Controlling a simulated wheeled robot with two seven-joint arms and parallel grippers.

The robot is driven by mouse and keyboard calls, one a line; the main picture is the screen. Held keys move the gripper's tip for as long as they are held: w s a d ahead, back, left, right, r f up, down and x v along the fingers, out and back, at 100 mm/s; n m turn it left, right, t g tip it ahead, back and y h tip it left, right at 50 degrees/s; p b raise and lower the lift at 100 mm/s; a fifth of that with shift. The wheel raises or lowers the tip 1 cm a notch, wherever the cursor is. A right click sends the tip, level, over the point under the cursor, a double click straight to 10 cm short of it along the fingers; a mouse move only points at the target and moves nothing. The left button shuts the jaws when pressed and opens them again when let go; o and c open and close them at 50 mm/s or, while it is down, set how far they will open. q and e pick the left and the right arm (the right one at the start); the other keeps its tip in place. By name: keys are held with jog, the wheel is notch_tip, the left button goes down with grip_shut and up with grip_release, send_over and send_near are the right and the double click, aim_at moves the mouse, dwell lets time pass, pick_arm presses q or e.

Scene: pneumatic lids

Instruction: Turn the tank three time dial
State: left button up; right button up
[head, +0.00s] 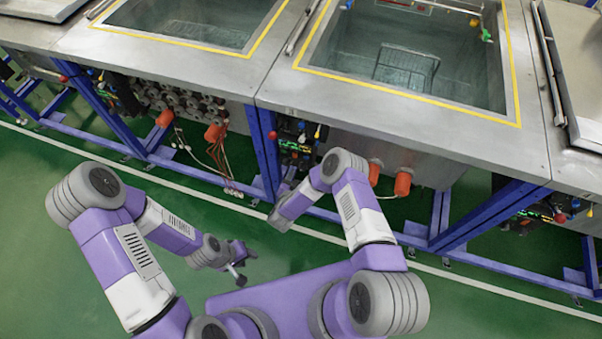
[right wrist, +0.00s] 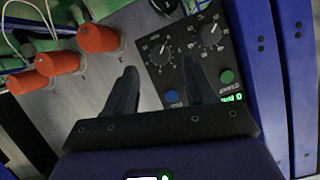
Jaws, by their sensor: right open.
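A dark control panel (right wrist: 190,62) shows in the right wrist view, tilted. It carries a black dial (right wrist: 159,53) on the left and another black dial (right wrist: 211,34) on the right, each with a printed scale. Their labels are too small to read. My right gripper (right wrist: 159,66) is open and empty, its fingertips pointing at the panel on either side of the left dial. I cannot tell whether they touch it. In the head view the panel (head: 297,135) is under the tank edge, beyond my right arm. My left gripper (head: 240,268) is open and empty, away from the panel.
A blue button (right wrist: 171,97) and a green button (right wrist: 227,76) sit low on the panel. Orange caps (right wrist: 98,38) stand to its left and a blue post (right wrist: 262,60) to its right. A water-filled tank (head: 405,65) is above. The green floor (head: 40,240) is clear at left.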

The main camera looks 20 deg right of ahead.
aim_at(302, 169)
jog(key=b+x, duration=0.1)
jog(key=x, duration=0.3)
grip_shut()
dwell(0.4)
